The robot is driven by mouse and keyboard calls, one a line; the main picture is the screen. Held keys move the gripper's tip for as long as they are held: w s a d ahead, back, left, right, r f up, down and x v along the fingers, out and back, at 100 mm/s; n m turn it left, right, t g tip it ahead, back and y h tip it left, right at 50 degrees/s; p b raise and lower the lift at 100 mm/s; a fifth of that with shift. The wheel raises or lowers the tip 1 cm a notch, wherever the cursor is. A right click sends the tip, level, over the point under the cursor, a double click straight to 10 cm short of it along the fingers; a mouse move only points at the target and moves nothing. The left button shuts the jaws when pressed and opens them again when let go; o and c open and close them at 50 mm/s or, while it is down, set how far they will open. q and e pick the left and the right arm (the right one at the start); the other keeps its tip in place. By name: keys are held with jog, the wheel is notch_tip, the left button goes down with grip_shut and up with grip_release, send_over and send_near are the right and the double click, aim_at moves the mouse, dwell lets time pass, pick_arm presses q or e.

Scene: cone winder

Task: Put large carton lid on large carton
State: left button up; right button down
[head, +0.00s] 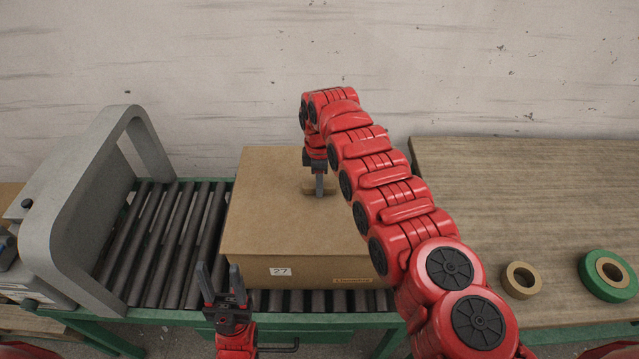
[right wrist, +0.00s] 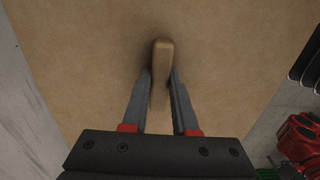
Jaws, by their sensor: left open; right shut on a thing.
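The large carton lid (head: 265,205) is a flat brown panel with a small tan handle (right wrist: 162,58) on its top. It lies over the large carton (head: 312,273), whose brown front shows a white "27" label. No clear gap shows between lid and carton from above, but I cannot tell if the lid is fully seated. My right gripper (head: 319,190) points down and is shut on the handle; the right wrist view shows both fingers (right wrist: 160,82) around it. My left gripper (head: 220,276) is open and empty, in front of the carton's left front corner. My right arm hides the lid's right part.
The carton stands on a roller conveyor (head: 160,240) with a green frame. A grey arch-shaped machine (head: 75,215) spans the conveyor at left. A wooden table (head: 530,200) at right holds a tan ring (head: 521,281) and a green tape roll (head: 592,275). A wall stands behind.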

jog(key=c, duration=0.6)
grip_release()
notch_tip(320, 180, up, 8)
jog(key=b, duration=0.2)
jog(key=shift+a+r+b, duration=0.1)
jog(key=shift+r+b, duration=0.15)
jog(key=shift+b, duration=0.05)
notch_tip(320, 180, up, 9)
jog(key=p, duration=0.6)
jog(key=shift+p, duration=0.35)
jog(key=shift+f, duration=0.2)
